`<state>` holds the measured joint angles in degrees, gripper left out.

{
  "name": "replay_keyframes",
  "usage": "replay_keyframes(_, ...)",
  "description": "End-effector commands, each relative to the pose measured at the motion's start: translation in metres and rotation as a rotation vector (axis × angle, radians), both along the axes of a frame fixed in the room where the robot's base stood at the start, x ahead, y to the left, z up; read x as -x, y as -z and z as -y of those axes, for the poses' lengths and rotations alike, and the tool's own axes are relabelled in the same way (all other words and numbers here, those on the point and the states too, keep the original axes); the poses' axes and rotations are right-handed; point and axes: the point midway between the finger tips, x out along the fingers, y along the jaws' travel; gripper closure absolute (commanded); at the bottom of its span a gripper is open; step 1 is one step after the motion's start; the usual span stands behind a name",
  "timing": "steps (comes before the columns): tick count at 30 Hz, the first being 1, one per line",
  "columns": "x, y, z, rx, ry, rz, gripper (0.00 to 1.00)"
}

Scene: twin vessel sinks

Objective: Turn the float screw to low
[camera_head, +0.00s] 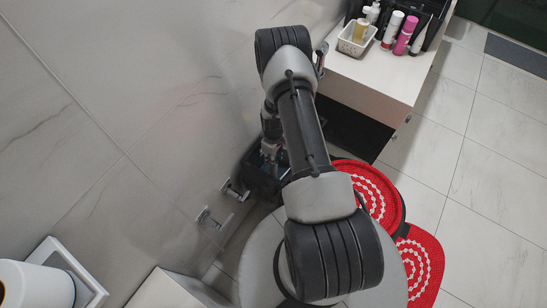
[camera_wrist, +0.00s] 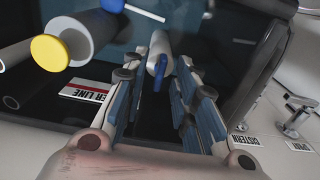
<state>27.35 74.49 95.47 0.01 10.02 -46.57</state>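My gripper (camera_wrist: 155,75) reaches down into a dark open box, the cistern (camera_head: 262,182), beside the wall. In the wrist view its two blue-padded fingers stand apart. A pale cylinder (camera_wrist: 159,48) with a blue piece (camera_wrist: 160,76) at its near end lies in line with the gap between the fingertips; I cannot tell whether either finger touches it. I cannot tell for sure which part is the float screw. At upper left is a grey-white cylinder with a yellow cap (camera_wrist: 50,53). A label partly reading "ER LINE" (camera_wrist: 86,93) lies below it. In the head view my arm hides most of the box.
In the wrist view, a "CISTERN" label (camera_wrist: 243,139) and a chrome handle (camera_wrist: 294,118) are at right, outside the box. In the head view, chrome wall fittings (camera_head: 209,218), red mats (camera_head: 421,262) and a white cabinet (camera_head: 375,78) with bottles surround my arm. Open floor lies at right.

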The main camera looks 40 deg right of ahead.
Motion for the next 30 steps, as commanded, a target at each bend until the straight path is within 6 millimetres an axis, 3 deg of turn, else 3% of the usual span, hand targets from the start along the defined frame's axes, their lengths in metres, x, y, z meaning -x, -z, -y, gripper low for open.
replay_keyframes(4,0.0000,-0.0003,0.0000,0.000,0.000,0.000,0.74)
replay_keyframes(16,0.0001,-0.0004,-0.0001,0.000,0.000,0.000,1.00)
replay_keyframes(30,0.0002,-0.0002,-0.0002,0.000,-0.018,0.000,1.00)
